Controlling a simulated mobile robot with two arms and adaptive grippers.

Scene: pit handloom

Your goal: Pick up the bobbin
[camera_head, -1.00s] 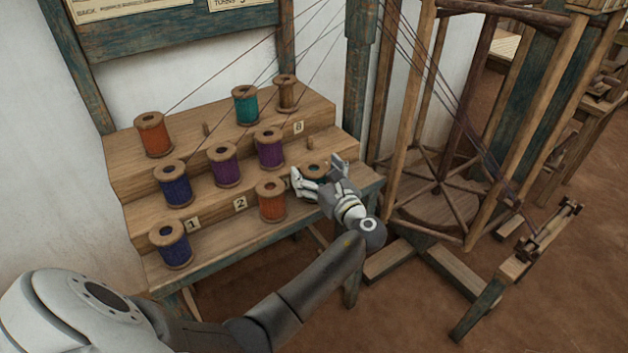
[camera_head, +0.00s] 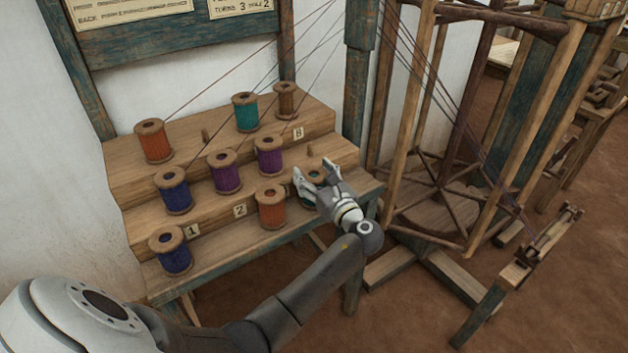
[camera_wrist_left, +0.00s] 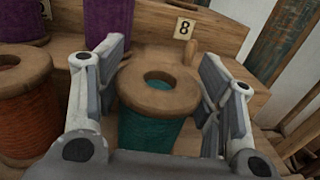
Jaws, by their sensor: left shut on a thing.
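A teal bobbin (camera_wrist_left: 150,130) with wooden flanges stands upright between the fingers of my left gripper (camera_wrist_left: 163,62) in the left wrist view. The fingers are shut on its sides. In the head view, my left gripper (camera_head: 313,170) is at the right end of the stepped wooden rack (camera_head: 225,235), and fingers and wrist hide most of the bobbin (camera_head: 314,178). I cannot tell whether its base is clear of the rack. My right gripper is not in view.
An orange bobbin (camera_head: 271,207) stands just left of my gripper, with a purple one (camera_head: 269,156) behind. Several other bobbins stand on the steps. Threads run up from the back. A wooden winding frame (camera_head: 440,190) stands to the right.

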